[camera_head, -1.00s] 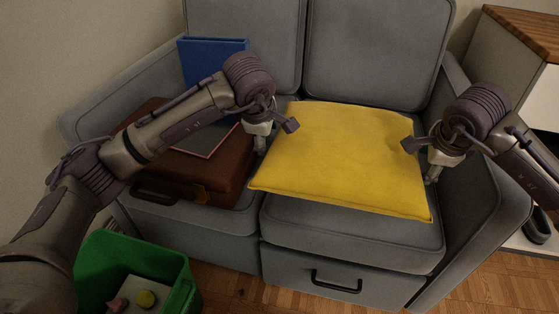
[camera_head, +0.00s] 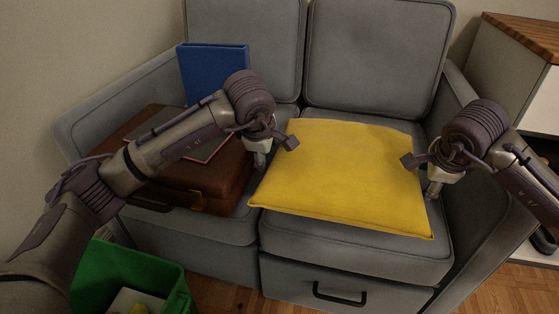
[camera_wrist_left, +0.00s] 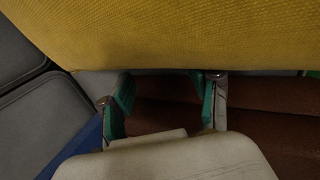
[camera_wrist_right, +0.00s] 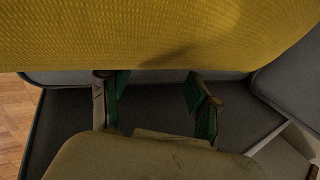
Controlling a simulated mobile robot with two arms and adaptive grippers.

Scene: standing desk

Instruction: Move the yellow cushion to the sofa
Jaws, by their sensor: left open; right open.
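The yellow cushion (camera_head: 345,178) lies flat on the right seat of the grey sofa (camera_head: 375,55). My left gripper (camera_head: 262,160) is beside the cushion's left edge, and my right gripper (camera_head: 434,188) is beside its right edge. In the left wrist view, my left gripper (camera_wrist_left: 165,100) is open, with the cushion (camera_wrist_left: 180,35) close across the top. In the right wrist view, my right gripper (camera_wrist_right: 155,95) is open and empty, with the cushion (camera_wrist_right: 150,35) across the top. Neither gripper is closed on the cushion.
A brown briefcase (camera_head: 215,180) with a dark flat item (camera_head: 165,128) on it fills the left seat. A blue binder (camera_head: 215,62) leans behind it. A green bin (camera_head: 100,275) stands on the floor at front left. A cabinet (camera_head: 520,70) stands at the right.

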